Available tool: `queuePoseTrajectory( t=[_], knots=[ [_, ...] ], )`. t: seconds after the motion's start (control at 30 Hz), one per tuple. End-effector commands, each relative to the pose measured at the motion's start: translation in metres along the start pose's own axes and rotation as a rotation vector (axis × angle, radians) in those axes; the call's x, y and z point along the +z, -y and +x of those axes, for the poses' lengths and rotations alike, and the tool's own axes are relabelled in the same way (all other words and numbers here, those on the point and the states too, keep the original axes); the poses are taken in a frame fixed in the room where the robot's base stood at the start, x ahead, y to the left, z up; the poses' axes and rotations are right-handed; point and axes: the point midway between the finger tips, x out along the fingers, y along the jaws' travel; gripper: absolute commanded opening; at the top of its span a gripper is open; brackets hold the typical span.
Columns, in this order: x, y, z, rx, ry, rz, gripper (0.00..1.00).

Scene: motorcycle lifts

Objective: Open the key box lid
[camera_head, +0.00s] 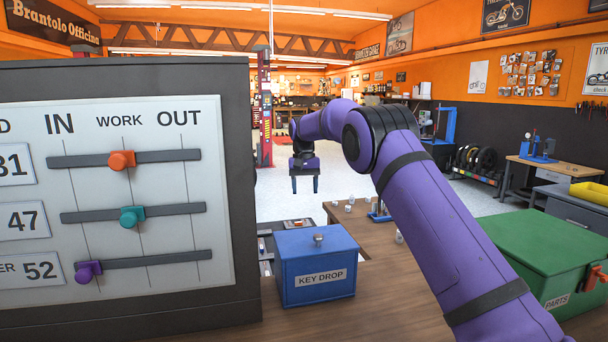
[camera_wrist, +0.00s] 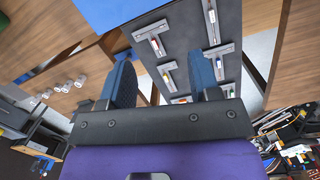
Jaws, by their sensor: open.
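The key box is a blue box (camera_head: 317,272) labelled KEY DROP, standing on the wooden counter. My gripper (camera_head: 305,185) hangs beyond and above the box in the head view, fingers pointing down, open and empty, apart from the knob. In the wrist view, a blue surface (camera_wrist: 115,10), probably the box, shows only at the top edge. My two blue fingers (camera_wrist: 164,88) are spread over a dark panel with small holders.
A board with sliders (camera_head: 120,190) stands close on the left. A green PARTS box (camera_head: 545,255) with a red latch is on the right. Several small knob-like pieces (camera_head: 349,208) stand on the wood behind the blue box. A dark panel (camera_wrist: 205,25) lies beside it.

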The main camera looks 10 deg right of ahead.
Motion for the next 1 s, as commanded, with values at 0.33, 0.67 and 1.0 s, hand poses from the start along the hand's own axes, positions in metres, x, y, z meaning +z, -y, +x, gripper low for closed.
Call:
queuePoseTrajectory(
  t=[0.33,0.67,1.0],
  knots=[
    [-0.001,0.001,-0.061,-0.002,-0.003,0.0,0.57],
    [-0.001,0.001,-0.092,-0.001,-0.001,-0.001,0.57],
    [0.0,0.001,-0.098,-0.001,0.0,-0.001,0.57]
  ],
)
